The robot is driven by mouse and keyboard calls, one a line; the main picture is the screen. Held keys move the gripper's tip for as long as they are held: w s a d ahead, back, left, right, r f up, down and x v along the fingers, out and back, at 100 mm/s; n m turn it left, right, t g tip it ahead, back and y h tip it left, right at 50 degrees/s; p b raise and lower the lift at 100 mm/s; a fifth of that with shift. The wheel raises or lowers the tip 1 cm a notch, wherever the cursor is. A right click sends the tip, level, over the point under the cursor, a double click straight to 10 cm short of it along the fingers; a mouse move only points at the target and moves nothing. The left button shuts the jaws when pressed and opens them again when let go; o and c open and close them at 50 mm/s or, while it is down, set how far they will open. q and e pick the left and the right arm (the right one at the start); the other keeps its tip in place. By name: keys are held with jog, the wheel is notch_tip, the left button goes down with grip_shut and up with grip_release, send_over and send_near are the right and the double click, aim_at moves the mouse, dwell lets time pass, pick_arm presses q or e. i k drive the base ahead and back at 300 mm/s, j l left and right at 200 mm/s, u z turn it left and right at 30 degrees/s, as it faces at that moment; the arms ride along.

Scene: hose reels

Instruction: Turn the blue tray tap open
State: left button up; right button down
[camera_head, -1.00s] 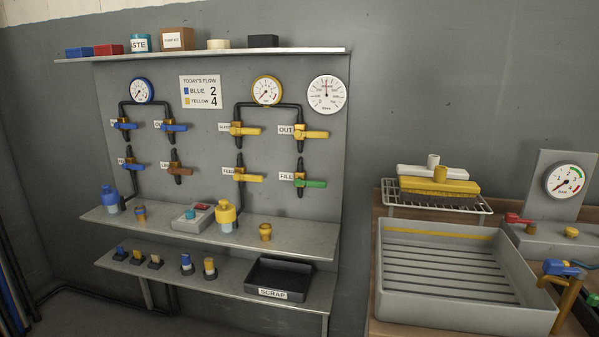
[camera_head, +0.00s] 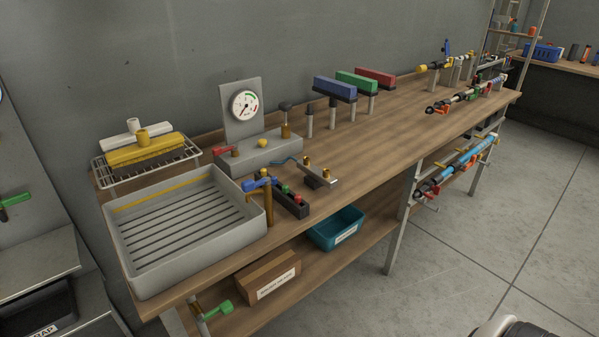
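The blue tray tap (camera_head: 257,183) has a blue lever on top of a brass post (camera_head: 267,204). It stands at the right rim of the grey ribbed tray (camera_head: 133,256) on the wooden bench. The blue lever lies about level, pointing left over the tray rim. I cannot tell from here whether the tap is open or closed. Neither of my grippers shows in the head view.
A gauge stand (camera_head: 244,105) is behind. A green-handled valve (camera_head: 217,310) sits below the bench's front edge. The bench (camera_head: 409,108) has free room to the right.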

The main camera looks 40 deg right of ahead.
aim_at(248, 185)
jog(key=z, duration=0.85)
